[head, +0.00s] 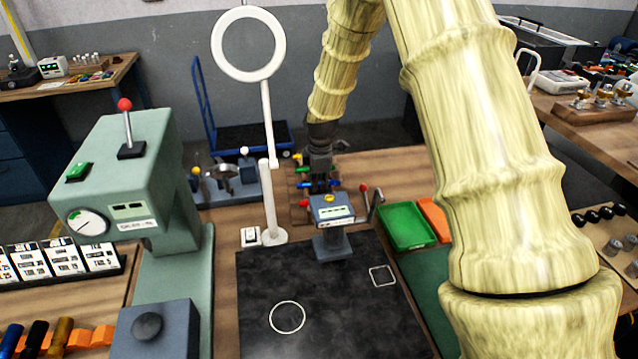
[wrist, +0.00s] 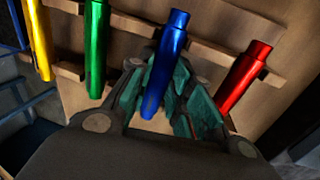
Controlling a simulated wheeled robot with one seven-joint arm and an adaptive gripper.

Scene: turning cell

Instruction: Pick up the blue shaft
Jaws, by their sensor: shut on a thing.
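The blue shaft (wrist: 168,60) is a smooth cylinder with a narrower end, between the green-padded fingers of my gripper (wrist: 167,103) in the wrist view. My gripper is shut on it. In the head view the blue shaft (head: 307,184) shows only as a small bit beside my gripper (head: 319,184), at the wooden rack behind the small display unit. I cannot tell whether the shaft still touches the rack.
The wooden rack (wrist: 215,40) also bears a red shaft (wrist: 245,75) close on the right, a green shaft (wrist: 96,50) and a yellow shaft (wrist: 38,45) on the left. The display unit (head: 332,210) and ring lamp (head: 270,150) stand near.

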